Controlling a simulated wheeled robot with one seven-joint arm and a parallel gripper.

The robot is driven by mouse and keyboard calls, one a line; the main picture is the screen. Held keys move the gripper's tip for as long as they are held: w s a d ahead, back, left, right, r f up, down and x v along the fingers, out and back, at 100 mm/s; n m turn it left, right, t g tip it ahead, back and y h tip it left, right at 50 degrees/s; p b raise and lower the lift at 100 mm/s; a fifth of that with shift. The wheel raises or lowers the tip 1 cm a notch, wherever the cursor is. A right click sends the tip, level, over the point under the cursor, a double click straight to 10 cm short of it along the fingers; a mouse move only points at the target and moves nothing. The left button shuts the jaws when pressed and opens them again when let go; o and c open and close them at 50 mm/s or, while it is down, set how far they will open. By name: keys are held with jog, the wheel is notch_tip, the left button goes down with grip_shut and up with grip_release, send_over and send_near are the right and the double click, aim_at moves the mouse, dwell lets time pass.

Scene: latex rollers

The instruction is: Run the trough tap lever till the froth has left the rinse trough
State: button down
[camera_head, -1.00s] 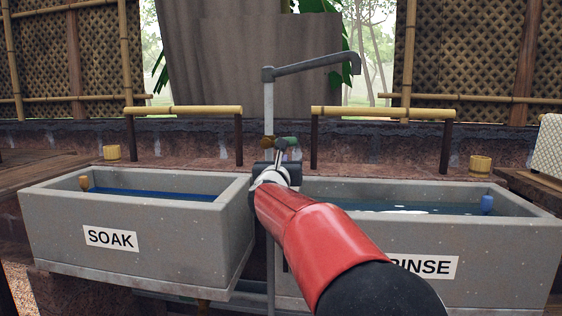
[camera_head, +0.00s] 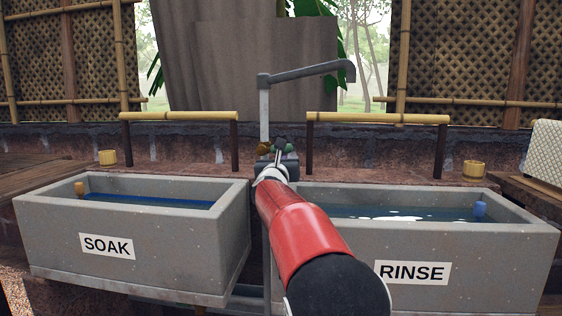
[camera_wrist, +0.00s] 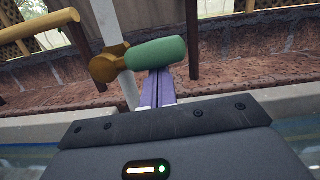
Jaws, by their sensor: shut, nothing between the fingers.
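The trough tap lever has a green grip (camera_wrist: 160,53) on a brass valve (camera_wrist: 108,64), fixed to the grey standpipe (camera_head: 264,110) between the troughs. My gripper (camera_wrist: 158,73) is shut and empty. Its fingertips are right at the underside of the green grip in the wrist view; I cannot tell whether they touch. In the head view my gripper (camera_head: 281,147) partly covers the lever. The rinse trough (camera_head: 460,240) at right holds dark water with white patches of froth (camera_head: 400,217). My arm hides its left front. The spout (camera_head: 310,72) points right, over the rinse trough.
The soak trough (camera_head: 180,250) with blue liquid stands at left. Bamboo rails (camera_head: 180,116) and (camera_head: 380,118) stand behind the troughs. Bamboo cups (camera_head: 107,157) and (camera_head: 474,169) sit on the ledge. A patterned cloth (camera_head: 547,150) hangs at far right.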

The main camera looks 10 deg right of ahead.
jog(key=shift+d+r+n, duration=0.15)
jog(key=shift+r+n, duration=0.25)
jog(key=shift+n, duration=0.3)
jog(key=shift+s+d+r+n+y+p, duration=0.1)
jog(key=shift+r+n+y+p, duration=0.5)
jog(key=shift+n, duration=0.6)
jog(key=shift+r+n+p, duration=0.45)
jog(key=shift+r+n, duration=0.2)
jog(key=shift+n, duration=0.35)
jog(key=n+p, duration=0.1)
jog(key=r+n+p, duration=0.1)
jog(key=n, duration=0.1)
jog(key=r+n+p, duration=0.1)
jog(key=n, duration=0.1)
jog(key=shift+a+r+y, duration=0.1)
jog(key=shift+a+y, duration=0.3)
jog(key=shift+w+a+r+p, duration=0.1)
jog(key=shift+w+r+p, duration=0.1)
jog(key=shift+p, duration=0.25)
jog(key=shift+a, duration=0.1)
